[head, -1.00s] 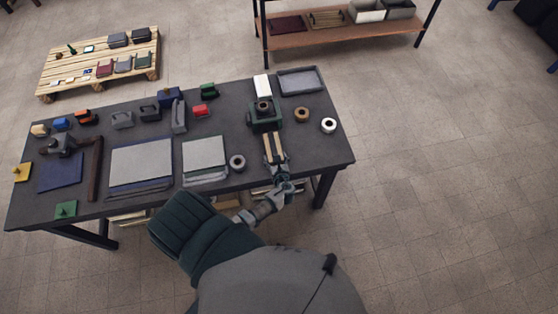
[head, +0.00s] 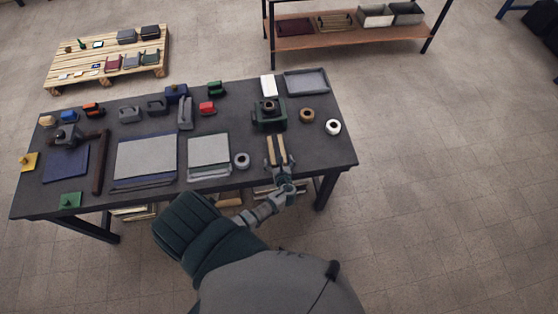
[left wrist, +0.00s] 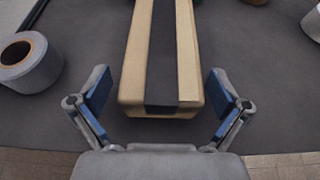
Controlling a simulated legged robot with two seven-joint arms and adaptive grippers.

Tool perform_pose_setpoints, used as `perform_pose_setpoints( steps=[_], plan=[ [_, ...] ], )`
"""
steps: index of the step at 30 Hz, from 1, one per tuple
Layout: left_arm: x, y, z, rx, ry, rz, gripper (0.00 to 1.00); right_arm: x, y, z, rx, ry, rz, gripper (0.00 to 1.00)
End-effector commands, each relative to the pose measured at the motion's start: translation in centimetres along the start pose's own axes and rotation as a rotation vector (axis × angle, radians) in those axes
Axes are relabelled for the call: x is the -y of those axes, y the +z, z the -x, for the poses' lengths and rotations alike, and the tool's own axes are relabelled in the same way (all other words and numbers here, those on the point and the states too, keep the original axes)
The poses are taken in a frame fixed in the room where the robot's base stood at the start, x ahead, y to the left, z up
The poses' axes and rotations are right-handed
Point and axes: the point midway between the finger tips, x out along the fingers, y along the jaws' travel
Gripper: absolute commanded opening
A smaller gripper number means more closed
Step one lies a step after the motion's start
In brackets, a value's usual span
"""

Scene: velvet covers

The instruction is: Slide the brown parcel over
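The brown parcel (head: 276,150) is a long tan box with a dark stripe along its top. It lies on the dark table near the front edge, right of the middle. In the left wrist view the parcel (left wrist: 135,65) runs away from me, its near end facing my palm. My left gripper (head: 281,165) is at that near end. In the wrist view my left gripper (left wrist: 160,92) is open, one blue-padded finger on each side of the parcel's near end, with gaps on both sides. The parcel's far end is cut off in the wrist view. My right gripper is not in view.
A green device (head: 269,117) stands just behind the parcel. A grey tape roll (head: 241,160) lies to its left, also in the wrist view (left wrist: 28,62). A brown roll (head: 307,115) and white roll (head: 333,127) lie to the right. The table's front right corner is bare.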

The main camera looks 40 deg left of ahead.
Motion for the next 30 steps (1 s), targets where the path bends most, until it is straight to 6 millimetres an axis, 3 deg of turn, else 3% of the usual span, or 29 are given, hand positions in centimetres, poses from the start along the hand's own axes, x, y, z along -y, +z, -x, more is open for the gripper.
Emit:
perform_pose_setpoints(
  steps=[5, 10, 21, 30],
  plan=[
    [0.0, 0.0, 0.0, 0.0, 0.001, -0.001, 1.0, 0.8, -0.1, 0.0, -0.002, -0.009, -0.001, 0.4],
    [0.1, -0.1, 1.3, -0.001, -0.001, -0.002, 1.0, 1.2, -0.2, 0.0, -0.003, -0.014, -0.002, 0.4],
    [0.1, -0.1, 8.8, -0.001, 0.0, 0.0, 1.0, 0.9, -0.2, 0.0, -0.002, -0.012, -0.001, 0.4],
    [0.0, -0.1, 11.8, -0.001, 0.0, -0.001, 1.0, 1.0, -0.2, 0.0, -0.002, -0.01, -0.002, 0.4]
  ],
)
